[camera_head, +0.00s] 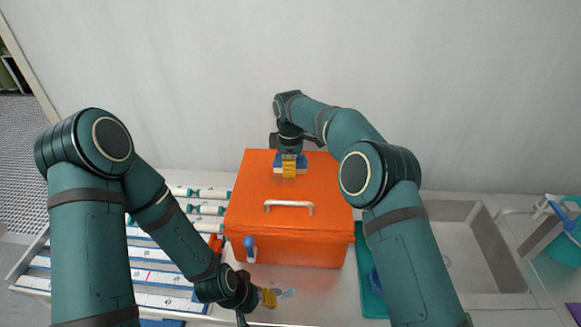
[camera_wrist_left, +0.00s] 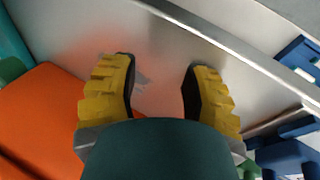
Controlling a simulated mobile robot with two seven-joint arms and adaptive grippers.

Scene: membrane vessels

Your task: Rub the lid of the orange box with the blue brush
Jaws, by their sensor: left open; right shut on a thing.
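The orange box (camera_head: 300,247) stands on the counter with its lid (camera_head: 245,200) closed and a pale handle (camera_head: 289,206) on top. My right gripper (camera_head: 289,168) is shut on the blue brush (camera_head: 302,161) over the far part of the lid. The brush appears to rest on the lid, but its bristles are hidden. My left gripper (camera_head: 268,297) is open and empty in front of the box, low over the counter. In the left wrist view its yellow fingers (camera_wrist_left: 158,95) are wide apart with nothing between them, and the orange box (camera_wrist_left: 42,110) shows at the left.
White membrane vessels (camera_head: 155,277) lie in a rack left of the box. A blue-and-white item (camera_head: 250,246) is at the box's front face. A teal tray (camera_head: 372,300) lies right of the box, then a sink (camera_head: 455,255) and a teal basket (camera_head: 560,250). A wall rises behind.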

